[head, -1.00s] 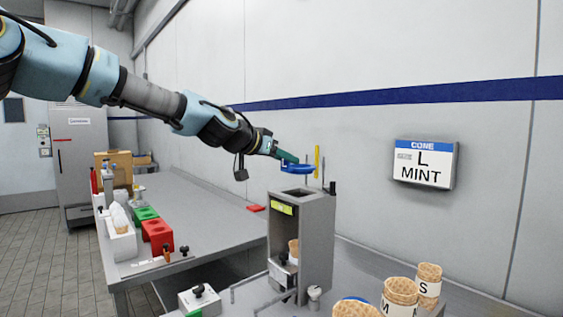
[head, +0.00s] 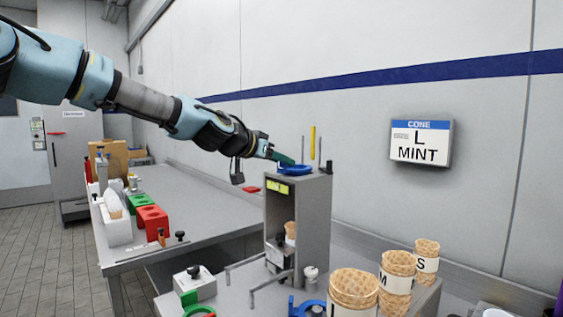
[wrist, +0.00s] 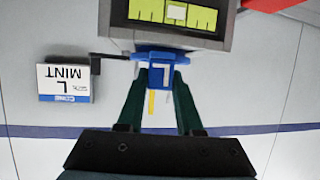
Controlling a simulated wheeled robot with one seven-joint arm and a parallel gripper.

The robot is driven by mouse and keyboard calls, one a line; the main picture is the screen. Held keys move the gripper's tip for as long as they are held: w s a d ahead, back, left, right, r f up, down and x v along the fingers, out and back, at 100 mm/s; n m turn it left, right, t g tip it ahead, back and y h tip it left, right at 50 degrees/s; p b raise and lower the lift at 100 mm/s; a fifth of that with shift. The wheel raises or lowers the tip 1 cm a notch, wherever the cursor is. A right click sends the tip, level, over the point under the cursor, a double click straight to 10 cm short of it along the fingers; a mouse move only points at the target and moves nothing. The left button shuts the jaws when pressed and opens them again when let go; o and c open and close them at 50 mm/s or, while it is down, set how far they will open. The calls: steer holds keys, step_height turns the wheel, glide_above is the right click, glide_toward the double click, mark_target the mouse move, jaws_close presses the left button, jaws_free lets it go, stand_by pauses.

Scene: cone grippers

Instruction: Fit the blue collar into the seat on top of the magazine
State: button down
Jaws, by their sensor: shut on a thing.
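The blue collar (head: 295,170) is at the top of the grey magazine (head: 319,225). My gripper (head: 284,161), with green fingers, is shut on the collar's tab from the left. In the wrist view the fingers (wrist: 160,78) pinch the blue tab marked L (wrist: 160,73), right against the magazine's edge (wrist: 190,42). The collar looks roughly level and touching or just above the magazine top. The seat is hidden under it, so I cannot tell whether the collar is fully down in it.
Thin posts and a yellow strip (head: 313,142) rise behind the magazine. A wall sign (head: 421,141) reads L MINT. Cone stacks (head: 353,288) and another blue ring-shaped piece (head: 307,307) stand in front. Red (head: 152,222) and green holders are on the left bench.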

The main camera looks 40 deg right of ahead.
steer(key=shift+f, duration=0.3)
steer(key=c, duration=0.5)
jaws_free()
steer(key=shift+r, duration=0.1)
steer(key=w+p+v, duration=0.1)
steer(key=p+v, duration=0.3)
steer(key=v, duration=0.6)
steer(key=shift+s+a+r, duration=0.25)
steer(key=shift+s+a, duration=0.05)
steer(key=shift+s, duration=0.2)
steer(key=shift+f, duration=0.1)
